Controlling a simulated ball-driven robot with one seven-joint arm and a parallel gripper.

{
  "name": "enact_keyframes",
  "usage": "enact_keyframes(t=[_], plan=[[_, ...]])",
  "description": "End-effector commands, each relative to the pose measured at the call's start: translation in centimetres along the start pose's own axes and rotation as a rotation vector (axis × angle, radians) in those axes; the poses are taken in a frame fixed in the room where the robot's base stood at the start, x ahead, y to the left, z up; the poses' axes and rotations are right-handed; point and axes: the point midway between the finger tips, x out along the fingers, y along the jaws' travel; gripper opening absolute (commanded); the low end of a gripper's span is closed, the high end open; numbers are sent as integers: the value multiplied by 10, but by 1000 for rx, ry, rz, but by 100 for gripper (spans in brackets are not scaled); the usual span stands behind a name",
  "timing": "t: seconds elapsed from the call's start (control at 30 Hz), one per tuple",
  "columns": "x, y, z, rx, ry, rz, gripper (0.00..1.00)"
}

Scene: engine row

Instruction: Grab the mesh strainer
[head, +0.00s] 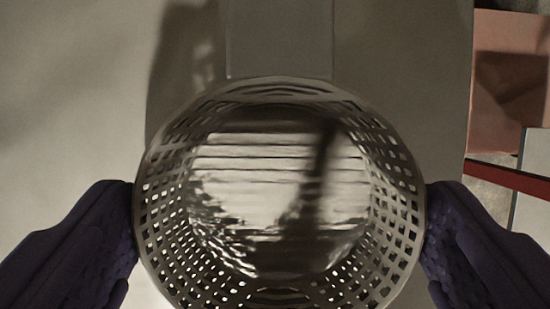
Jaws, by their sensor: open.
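The mesh strainer (280,93) is a round metal basket with square holes in its wall and a shiny ridged bottom. It fills the lower middle of the head view, and I look down into its open top. Its lower edge is cut off by the frame. My gripper (280,245) is open, with one dark purple finger at the left side of the strainer and one at the right. Both fingertips appear at or very near the rim. I cannot tell whether they touch it. The strainer looks empty.
A grey-brown flat panel (400,60) lies behind and under the strainer. A pale smooth surface (70,90) spreads to the left. At the right edge are a reddish-brown block (508,75), a red bar (508,180) and a white piece (533,190).

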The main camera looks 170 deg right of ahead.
Motion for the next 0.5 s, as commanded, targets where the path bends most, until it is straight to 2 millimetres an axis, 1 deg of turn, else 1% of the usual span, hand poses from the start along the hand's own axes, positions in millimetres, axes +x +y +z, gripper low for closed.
enact_keyframes(t=[0.07, 0.23, 0.27, 0.3, 0.37, 0.4, 0.43, 0.47, 0.5], plan=[[4, 0, 0, 0, 1, 0, 100], [3, 0, -1, 0, 1, 0, 100], [3, 0, -1, 0, 1, 0, 98], [3, 0, -1, 0, 1, 0, 88], [3, 0, -1, 0, 1, 0, 75], [3, 0, -1, 0, 1, 0, 66], [3, 0, -1, 0, 1, 0, 59], [3, 0, -1, 0, 1, 0, 53], [3, 0, -1, 0, 1, 0, 53]])
